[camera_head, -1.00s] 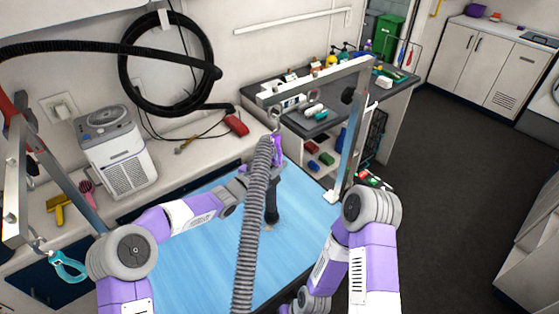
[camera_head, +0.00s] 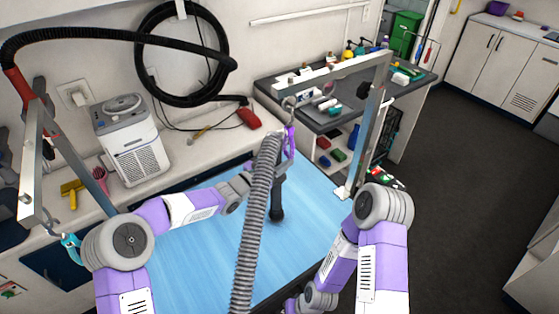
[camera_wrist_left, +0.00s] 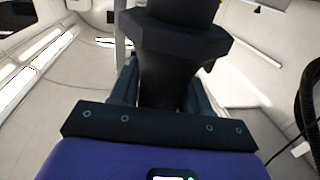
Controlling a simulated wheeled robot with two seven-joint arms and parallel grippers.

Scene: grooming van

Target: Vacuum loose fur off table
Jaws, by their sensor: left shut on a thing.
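The blue grooming table (camera_head: 190,262) fills the lower middle of the head view. My left gripper (camera_head: 268,180) is shut on the black vacuum nozzle (camera_head: 277,205), which points down with its tip at or just above the table top; contact is unclear. The ribbed grey hose (camera_head: 255,220) runs from the nozzle's upper end toward the bottom edge and hides part of the table. In the left wrist view the dark nozzle body (camera_wrist_left: 168,70) sits between the fingers. I make out no loose fur now.
A metal post (camera_head: 366,135) with a crossbar and a hanging purple loop (camera_head: 290,142) stands at the table's right corner. A second post (camera_head: 75,150) stands left. A white machine (camera_head: 130,140) and a yellow tool (camera_head: 70,192) are on the counter behind. Dark floor lies right.

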